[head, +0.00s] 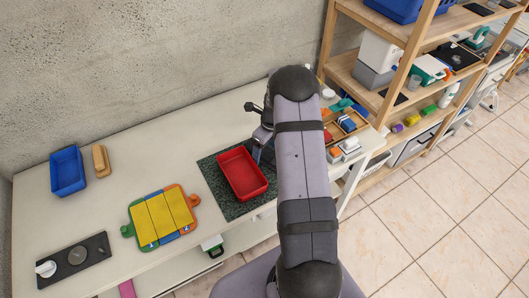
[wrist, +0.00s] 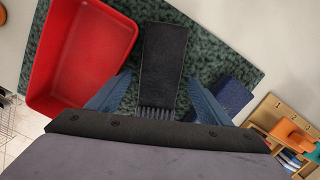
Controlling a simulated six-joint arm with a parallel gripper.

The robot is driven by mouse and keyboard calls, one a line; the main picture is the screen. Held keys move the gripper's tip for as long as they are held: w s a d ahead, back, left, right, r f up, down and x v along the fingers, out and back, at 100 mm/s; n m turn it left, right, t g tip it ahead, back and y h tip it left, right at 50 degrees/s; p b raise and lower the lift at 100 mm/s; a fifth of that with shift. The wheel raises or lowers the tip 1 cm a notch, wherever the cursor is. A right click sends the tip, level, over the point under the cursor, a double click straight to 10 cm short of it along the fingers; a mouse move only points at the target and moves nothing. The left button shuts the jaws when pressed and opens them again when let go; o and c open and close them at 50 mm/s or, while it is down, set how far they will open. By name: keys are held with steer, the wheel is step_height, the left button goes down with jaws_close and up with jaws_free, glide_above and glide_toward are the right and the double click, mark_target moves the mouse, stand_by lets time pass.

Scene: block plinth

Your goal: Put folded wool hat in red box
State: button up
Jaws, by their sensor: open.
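The red box (head: 242,173) stands open and empty on the dark green mat in the head view. It fills the upper left of the wrist view (wrist: 82,55). A dark, flat, oblong thing with a ridged near end (wrist: 164,62) lies between the fingers in the wrist view; it looks like the folded wool hat, but I cannot be sure. My gripper (wrist: 157,98) is open, one blue finger on each side of that thing's near end, with gaps showing. In the head view my arm hides this spot.
A dark blue thing (wrist: 233,96) is on the mat (wrist: 225,55) beside the right finger, partly hidden. A wooden tray (head: 346,124) of small items is to the right. A blue bin (head: 68,172) and yellow-topped panel (head: 161,217) stand left; bare table lies between.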

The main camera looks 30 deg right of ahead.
mark_target(262, 154)
steer(key=c, duration=1.3)
steer(key=shift+r, duration=0.1)
step_height(262, 154, up, 10)
steer(key=b, duration=0.3)
steer(key=shift+b, duration=0.35)
steer(key=s+a+f+n+g, duration=0.1)
steer(key=s+a+n, duration=0.4)
steer(key=a+n, duration=0.4)
steer(key=s+a+f+n+g, duration=0.2)
steer(key=s+a+n, duration=0.3)
steer(key=n, duration=1.7)
steer(key=a, duration=0.5)
steer(key=shift+f+n+h, duration=0.25)
steer(key=shift+n+h, duration=0.05)
steer(key=shift+h, duration=0.1)
